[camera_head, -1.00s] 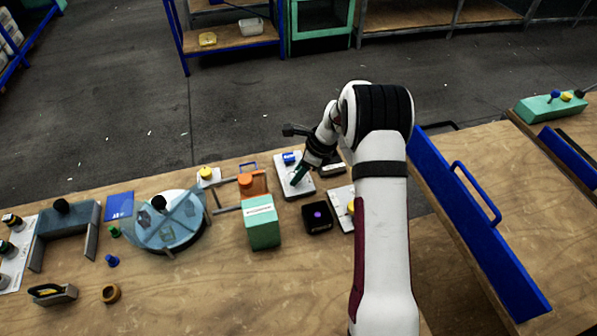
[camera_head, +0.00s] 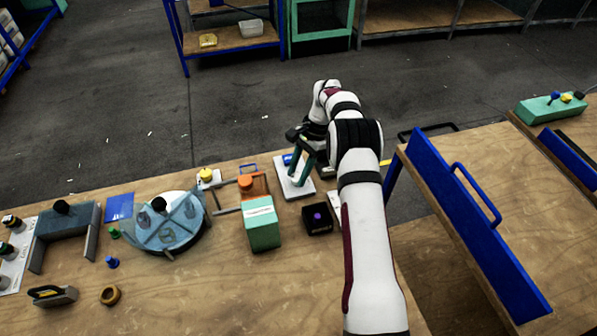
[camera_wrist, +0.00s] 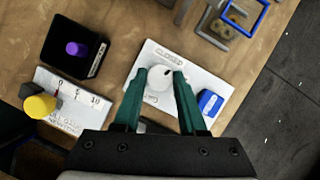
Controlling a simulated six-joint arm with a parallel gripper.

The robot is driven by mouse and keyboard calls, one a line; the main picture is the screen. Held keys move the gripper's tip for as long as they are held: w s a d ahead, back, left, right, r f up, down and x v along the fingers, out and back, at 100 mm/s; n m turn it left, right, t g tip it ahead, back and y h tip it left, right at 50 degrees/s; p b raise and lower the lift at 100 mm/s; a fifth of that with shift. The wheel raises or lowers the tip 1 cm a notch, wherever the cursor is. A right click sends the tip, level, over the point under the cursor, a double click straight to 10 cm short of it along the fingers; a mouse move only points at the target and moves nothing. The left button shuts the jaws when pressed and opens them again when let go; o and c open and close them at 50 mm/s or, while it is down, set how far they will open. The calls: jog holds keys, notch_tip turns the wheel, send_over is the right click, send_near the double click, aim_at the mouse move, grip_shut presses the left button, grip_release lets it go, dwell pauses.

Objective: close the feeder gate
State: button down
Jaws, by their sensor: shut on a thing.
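A white plate (camera_head: 281,170) lies on the table under my gripper; it also shows in the wrist view (camera_wrist: 192,101), with lettering that seems to read "CLOSED" near its upper edge. A round white knob (camera_wrist: 160,78) stands on the plate. My gripper (camera_head: 297,181) reaches down over the plate, and in the wrist view its two green fingers (camera_wrist: 159,77) are shut on the knob from both sides. A blue block (camera_wrist: 210,102) sits at the plate's right side, apart from the fingers. The fingers hide part of the plate and its lower lettering.
A black box with a purple button (camera_head: 318,217) and a green box (camera_head: 262,226) stand close by. An orange block (camera_head: 246,183) and a round blue turntable (camera_head: 166,226) are further left. A scale plate with a yellow knob (camera_wrist: 40,105) lies left in the wrist view.

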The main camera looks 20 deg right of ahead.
aim_at(297, 175)
jog(key=shift+w+a+n+g+h, duration=0.1)
jog(key=shift+n+g+h, duration=0.2)
jog(key=shift+n, duration=0.8)
jog(key=shift+n+g+h, duration=0.1)
jog(key=shift+n+g, duration=0.3)
jog(key=shift+n, duration=0.7)
jog(key=shift+c, duration=2.3)
grip_release()
notch_tip(297, 175, up, 4)
jog(key=shift+r, duration=0.2)
jog(key=s+d+r, duration=0.6)
jog(key=s+d, duration=0.1)
jog(key=d, duration=0.2)
jog(key=shift+d+r, duration=0.2)
jog(key=shift+r, duration=0.1)
